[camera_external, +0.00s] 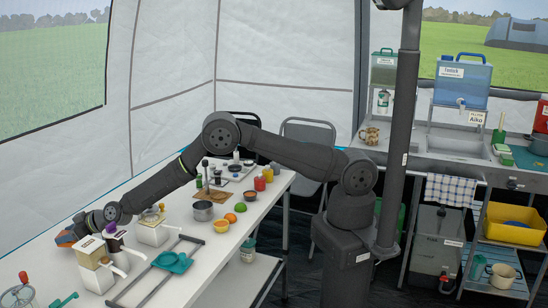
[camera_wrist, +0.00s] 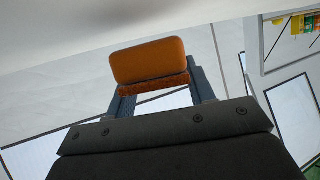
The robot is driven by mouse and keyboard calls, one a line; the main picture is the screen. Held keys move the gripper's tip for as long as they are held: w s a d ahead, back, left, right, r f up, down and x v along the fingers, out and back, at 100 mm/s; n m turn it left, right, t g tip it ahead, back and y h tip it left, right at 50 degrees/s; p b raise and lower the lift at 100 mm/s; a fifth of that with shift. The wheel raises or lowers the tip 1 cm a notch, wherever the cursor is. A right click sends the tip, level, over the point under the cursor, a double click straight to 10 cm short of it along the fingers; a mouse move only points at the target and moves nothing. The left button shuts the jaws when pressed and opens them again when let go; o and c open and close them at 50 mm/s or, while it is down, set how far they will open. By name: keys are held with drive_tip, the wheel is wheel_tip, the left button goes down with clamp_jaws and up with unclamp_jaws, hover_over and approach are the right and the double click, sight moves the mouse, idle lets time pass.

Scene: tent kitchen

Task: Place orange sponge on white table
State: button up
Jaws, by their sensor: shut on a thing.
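The orange sponge (camera_wrist: 148,60) is held between the two fingers of my gripper (camera_wrist: 152,95) in the wrist view, with a darker rough layer along its lower side. In the external view my gripper (camera_external: 68,237) is at the far left, beyond the coffee machines, with a bit of the sponge (camera_external: 64,239) showing at its tip. The long white table (camera_external: 200,264) runs from the lower left to the middle. The sponge is near the table's left side; its height and whether it touches the table cannot be told.
A teal item (camera_external: 172,262) lies on a dark rack. Bare table shows near the front edge.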

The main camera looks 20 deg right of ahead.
drive_tip(key=shift+f, duration=0.3)
drive_tip(key=shift+f, duration=0.3)
drive_tip(key=o, duration=1)
drive_tip(key=shift+r, duration=0.15)
drive_tip(key=shift+r, duration=0.45)
drive_tip(key=shift+s+d+r, duration=0.1)
drive_tip(key=shift+d+r, duration=0.05)
drive_tip(key=shift+d, duration=0.1)
drive_tip(key=shift+v, duration=3.45)
